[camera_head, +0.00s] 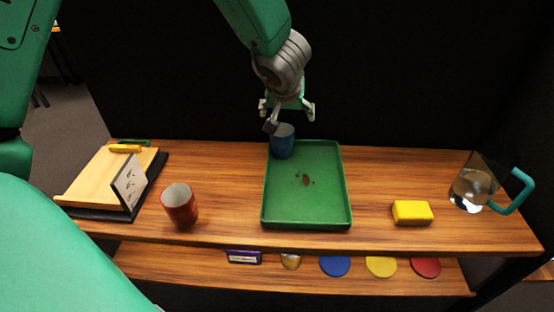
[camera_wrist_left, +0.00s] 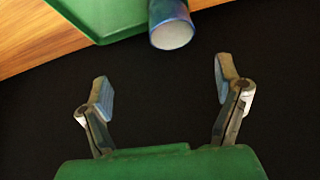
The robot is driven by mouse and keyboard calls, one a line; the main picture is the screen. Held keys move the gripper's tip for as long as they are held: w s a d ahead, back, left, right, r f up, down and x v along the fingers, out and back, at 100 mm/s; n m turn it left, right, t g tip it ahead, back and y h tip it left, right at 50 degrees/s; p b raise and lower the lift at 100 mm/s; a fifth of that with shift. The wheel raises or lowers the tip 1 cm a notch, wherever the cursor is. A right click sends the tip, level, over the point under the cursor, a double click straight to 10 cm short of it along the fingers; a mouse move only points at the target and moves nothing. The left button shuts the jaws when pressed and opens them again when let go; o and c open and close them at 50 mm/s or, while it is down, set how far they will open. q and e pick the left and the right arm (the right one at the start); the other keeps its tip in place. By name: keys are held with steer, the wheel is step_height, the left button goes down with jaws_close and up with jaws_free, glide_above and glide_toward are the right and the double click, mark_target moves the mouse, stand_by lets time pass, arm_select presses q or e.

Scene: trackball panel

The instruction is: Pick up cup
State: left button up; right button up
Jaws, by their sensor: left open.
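A blue cup (camera_head: 283,141) stands in the far left corner of the green tray (camera_head: 347,200). A red cup (camera_head: 180,206) stands upright on the wooden tabletop, left of the tray. My left gripper (camera_head: 287,116) is above and behind the blue cup in the head view. In the left wrist view, the gripper (camera_wrist_left: 164,85) is open and empty, with its fingers wide apart. The blue cup (camera_wrist_left: 171,24) is beyond the fingertips at the top of that view, apart from them. The right gripper is not visible.
A wooden board (camera_head: 98,178) with a small upright picture (camera_head: 130,183) is at the left. A yellow sponge (camera_head: 412,212) and a glass pitcher (camera_head: 474,186) with teal handle are at the right. Colored discs (camera_head: 381,266) lie on the lower shelf.

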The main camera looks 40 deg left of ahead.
arm_select(q)
steer(key=a+f+n, duration=0.1)
steer(key=a+f, duration=0.1)
steer(key=b, duration=0.3)
glide_toward(283, 135)
steer(key=shift+s+d+f+g, duration=0.3)
steer(key=shift+s+f, duration=0.05)
steer(key=shift+f, duration=0.15)
steer(key=shift+w+d+f, duration=0.1)
steer(key=shift+w+f, duration=0.15)
steer(key=shift+f, duration=0.05)
steer(key=shift+w+f, duration=0.15)
steer(key=shift+f, duration=0.1)
steer(key=b+x, duration=0.1)
steer(key=x, duration=0.1)
steer(key=a+b+x, duration=0.1)
steer(key=x, duration=0.2)
steer(key=shift+a+f, duration=0.1)
steer(key=shift+d, duration=0.3)
steer(key=shift+d+r, duration=0.15)
steer(key=shift+r, duration=0.1)
steer(key=c, duration=1.3)
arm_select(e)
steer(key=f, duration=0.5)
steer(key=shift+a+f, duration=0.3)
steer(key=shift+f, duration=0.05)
